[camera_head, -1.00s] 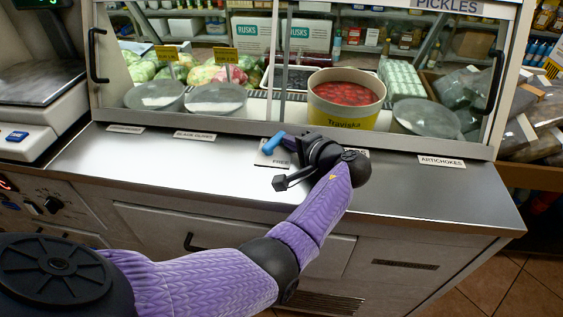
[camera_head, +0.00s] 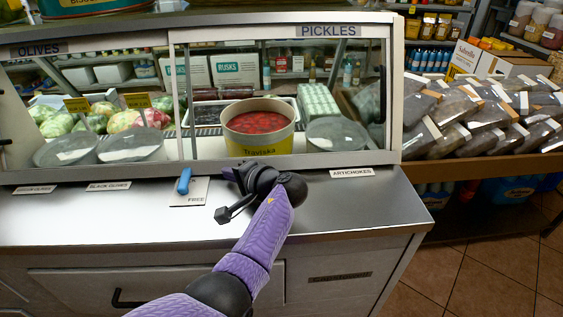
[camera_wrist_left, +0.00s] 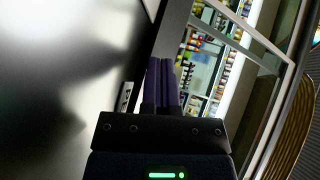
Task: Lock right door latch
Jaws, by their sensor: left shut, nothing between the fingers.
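The right door (camera_head: 360,85) is a glass front pane under the PICKLES sign. It looks shut. A small blue lever (camera_head: 184,181) stands roughly upright at the foot of the case, beside the card marked FREE (camera_head: 196,199); I take it for the latch. My left gripper (camera_head: 229,174) is right of the lever, close to the case's lower rail and apart from the lever. Its tips are small and hard to make out here. In the left wrist view its purple fingers (camera_wrist_left: 161,85) are together and empty. The lever cannot be made out there. My right gripper is not in view.
Behind the glass stand a tub of red food (camera_head: 262,128) and lidded bowls (camera_head: 337,133). The steel counter (camera_head: 130,215) is mostly clear. An ARTICHOKES card (camera_head: 351,173) lies to the right. Shelves with packets (camera_head: 455,115) stand beyond the case's right end.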

